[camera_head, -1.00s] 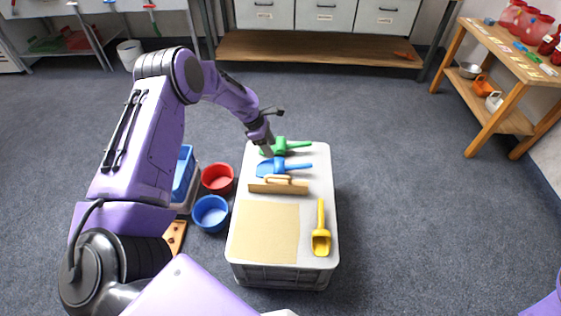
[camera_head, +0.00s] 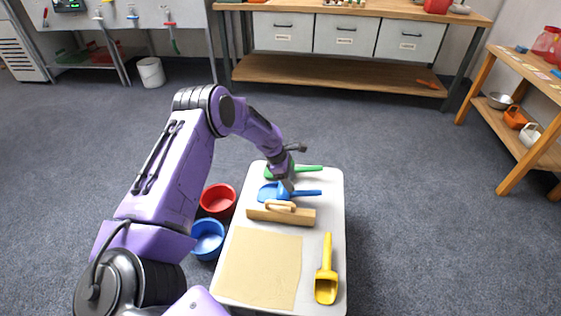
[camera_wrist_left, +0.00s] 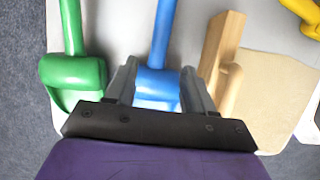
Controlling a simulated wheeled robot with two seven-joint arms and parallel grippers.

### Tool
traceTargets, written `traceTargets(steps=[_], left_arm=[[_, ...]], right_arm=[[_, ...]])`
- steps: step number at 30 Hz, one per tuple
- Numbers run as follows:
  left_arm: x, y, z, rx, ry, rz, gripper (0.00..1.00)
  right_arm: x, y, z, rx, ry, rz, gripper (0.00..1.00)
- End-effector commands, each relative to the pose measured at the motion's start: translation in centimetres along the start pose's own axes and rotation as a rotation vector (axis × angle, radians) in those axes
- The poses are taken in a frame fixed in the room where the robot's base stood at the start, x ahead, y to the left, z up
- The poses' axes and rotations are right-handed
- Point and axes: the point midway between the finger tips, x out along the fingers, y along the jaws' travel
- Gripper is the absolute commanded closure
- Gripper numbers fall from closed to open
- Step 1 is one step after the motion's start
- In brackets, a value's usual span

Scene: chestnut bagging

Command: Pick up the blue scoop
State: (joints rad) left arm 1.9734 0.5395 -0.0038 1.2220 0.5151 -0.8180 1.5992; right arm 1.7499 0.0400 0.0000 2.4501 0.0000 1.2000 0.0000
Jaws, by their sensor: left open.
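The blue scoop (camera_head: 306,192) lies on the white-topped stand (camera_head: 333,218), its handle pointing right in the head view. My left gripper (camera_head: 287,188) is over the scoop. In the left wrist view the blue scoop (camera_wrist_left: 159,60) runs between the two open fingers of the left gripper (camera_wrist_left: 160,88), with a finger on each side of it. I cannot tell whether the fingers touch it. Part of the scoop's bowl is hidden behind the gripper. My right gripper is not in view.
The green scoop (camera_head: 309,169) lies just behind the blue one. A wooden block with a handle (camera_head: 305,217) lies just in front. The yellow scoop (camera_head: 327,270) and a tan sheet (camera_head: 262,265) are nearer. Red (camera_head: 218,200) and blue (camera_head: 208,240) tubs stand left of the stand.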

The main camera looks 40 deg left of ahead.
Motion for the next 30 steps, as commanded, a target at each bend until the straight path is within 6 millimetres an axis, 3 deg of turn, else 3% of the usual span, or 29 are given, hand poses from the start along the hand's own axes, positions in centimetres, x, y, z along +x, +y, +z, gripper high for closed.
traceTargets(steps=[1, 8, 15, 22, 27, 30], left_arm=[[1.3, 0.0, -0.1, 0.0, 0.001, -0.002, 0.47], [3.6, 0.1, 0.2, 0.002, 0.0, 0.0, 0.47], [7.7, 0.2, 0.7, 0.003, 0.001, -0.001, 0.47], [7.8, 0.2, 0.9, 0.003, 0.0, -0.001, 0.47], [7.8, 0.2, 0.9, 0.003, 0.0, -0.001, 1.0], [7.8, 0.2, 0.9, 0.003, 0.0, 0.0, 1.0]], right_arm=[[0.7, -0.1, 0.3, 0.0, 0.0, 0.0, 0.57], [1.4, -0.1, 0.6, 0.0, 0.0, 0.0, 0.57], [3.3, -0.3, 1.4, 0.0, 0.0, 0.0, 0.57], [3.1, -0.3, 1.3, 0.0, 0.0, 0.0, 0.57], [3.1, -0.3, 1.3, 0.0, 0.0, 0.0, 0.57], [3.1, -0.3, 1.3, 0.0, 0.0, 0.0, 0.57]])
